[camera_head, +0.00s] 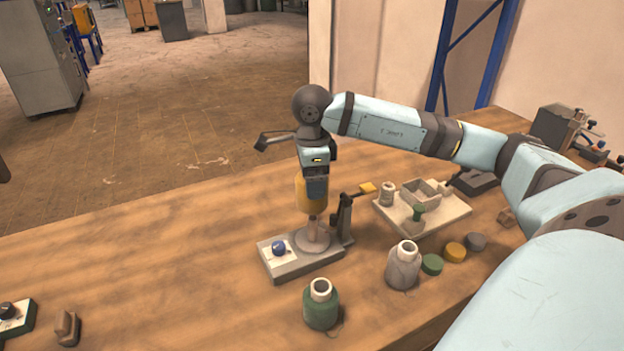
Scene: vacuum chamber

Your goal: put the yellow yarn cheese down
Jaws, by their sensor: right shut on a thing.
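The yellow yarn cheese (301,197) is upright, partly hidden behind my right gripper (316,188). My right gripper points down and is shut on it. They are above the round grey plate (312,240) of a small winding device (295,264). A pale post shows between the cheese and the plate. I cannot tell whether the cheese touches the post. My left gripper is not in view.
A green yarn cheese (321,308) and a grey one (402,269) stand in front. Green (432,265), yellow (455,252) and grey (476,242) discs lie to the right. A yellow-tipped lever (343,216) stands beside the plate. A pale tray (436,223) lies behind. The left tabletop is mostly clear.

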